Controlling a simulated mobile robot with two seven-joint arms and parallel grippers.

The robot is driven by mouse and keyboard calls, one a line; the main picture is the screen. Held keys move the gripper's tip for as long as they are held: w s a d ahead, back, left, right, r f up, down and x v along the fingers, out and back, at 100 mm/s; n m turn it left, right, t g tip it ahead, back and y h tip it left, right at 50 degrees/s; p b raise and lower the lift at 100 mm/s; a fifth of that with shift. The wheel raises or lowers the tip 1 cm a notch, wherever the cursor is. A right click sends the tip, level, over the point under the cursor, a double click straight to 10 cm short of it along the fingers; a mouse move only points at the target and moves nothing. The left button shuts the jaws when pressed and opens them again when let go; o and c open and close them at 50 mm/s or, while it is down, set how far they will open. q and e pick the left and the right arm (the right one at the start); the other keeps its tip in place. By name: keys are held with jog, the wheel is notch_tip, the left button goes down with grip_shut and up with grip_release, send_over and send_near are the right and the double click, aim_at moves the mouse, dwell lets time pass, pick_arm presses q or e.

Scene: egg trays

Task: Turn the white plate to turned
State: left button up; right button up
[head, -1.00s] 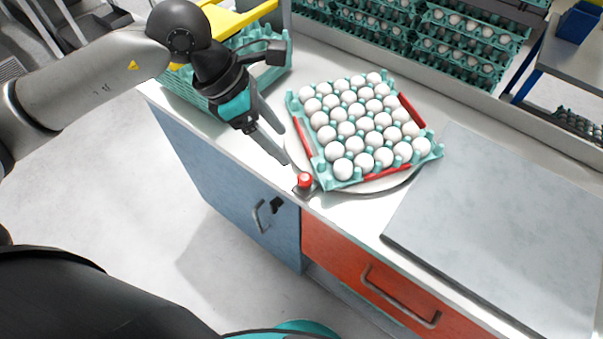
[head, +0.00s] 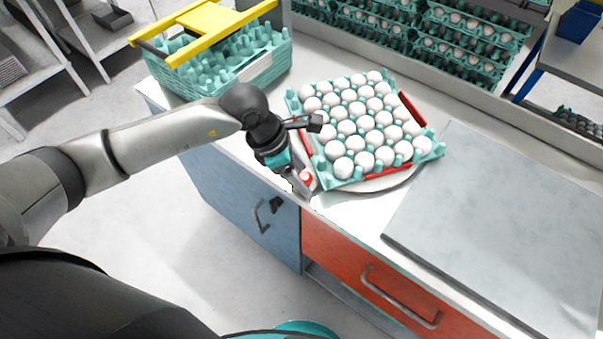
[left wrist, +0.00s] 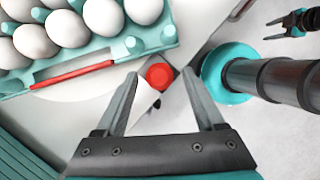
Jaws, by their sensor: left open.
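The white plate (head: 382,186) is round and lies on the counter under a teal egg tray; only its rim shows. A red knob (head: 306,177) stands by the plate's near left side, at the counter's front edge. My left gripper (head: 305,188) is open and low at the knob. In the left wrist view the red knob (left wrist: 159,76) shows between the spread fingertips, and I cannot tell whether they touch it.
The egg tray (head: 323,172) is full of white eggs, with red strips along its sides. A teal crate with a yellow handle (head: 215,25) stands at the back left. A grey slab (head: 500,230) lies to the right. Stacked egg trays (head: 470,45) line the back.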

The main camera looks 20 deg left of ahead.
pick_arm(q)
jog(key=shift+d+f, duration=0.15)
jog(key=shift+f, duration=0.15)
grip_shut()
dwell(0.5)
dwell(0.8)
